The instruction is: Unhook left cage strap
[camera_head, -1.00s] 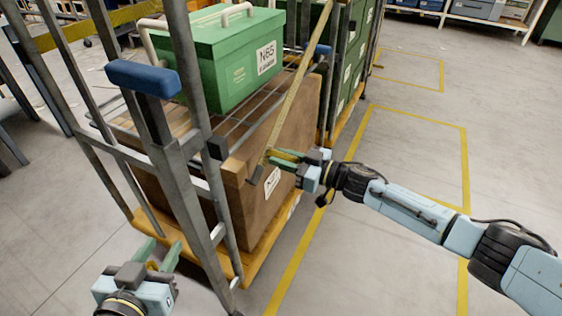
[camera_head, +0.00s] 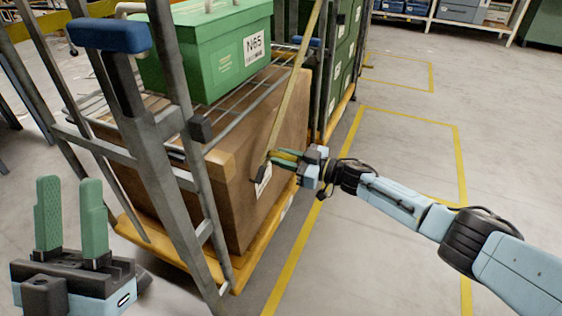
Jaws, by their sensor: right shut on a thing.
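A yellow strap (camera_head: 295,83) runs from the top of the cage's far post down across the open front of the grey roll cage (camera_head: 150,130). My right gripper (camera_head: 274,158) is shut on the strap near its lower end, in front of the cardboard box. A small dark hook seems to hang just past the fingers; it looks apart from the cage's near post. My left gripper (camera_head: 71,190) is open and empty, fingers pointing up, low at the left in front of the cage.
The cage holds a large cardboard box (camera_head: 245,195) with a green case (camera_head: 205,55) on a wire shelf above. Another cage with green crates (camera_head: 343,75) stands behind. The floor at right is free.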

